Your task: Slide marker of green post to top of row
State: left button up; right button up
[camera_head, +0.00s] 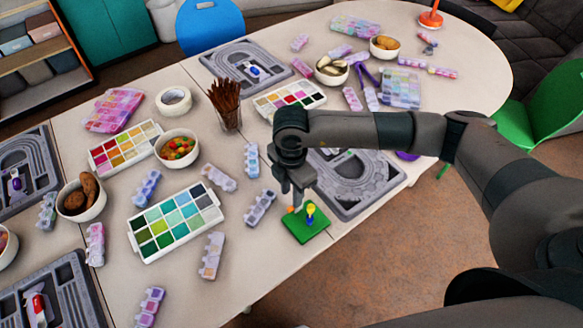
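A small green board (305,229) lies near the front edge of the table. A small post with yellow and blue parts (310,213) stands on it, and a small orange piece (291,210) shows at its left side. I cannot make out a separate green post or its marker; the parts are too small. My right gripper (292,196) points down at the back left of the green board, close to the orange piece. Its fingers are dark and small, and I cannot tell whether they are open or touch anything. My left gripper is not in view.
A grey grooved tray (384,201) lies just behind and right of the green board, partly under my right arm. A purple bead strip (260,207) lies left of the board. A paint palette (160,249) and bowls stand further left. The table's edge is close in front.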

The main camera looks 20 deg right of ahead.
notch_tip(320, 180, up, 12)
jog(key=b, duration=0.2)
jog(key=shift+f+b, duration=0.2)
jog(key=shift+b, duration=0.15)
dwell(0.3)
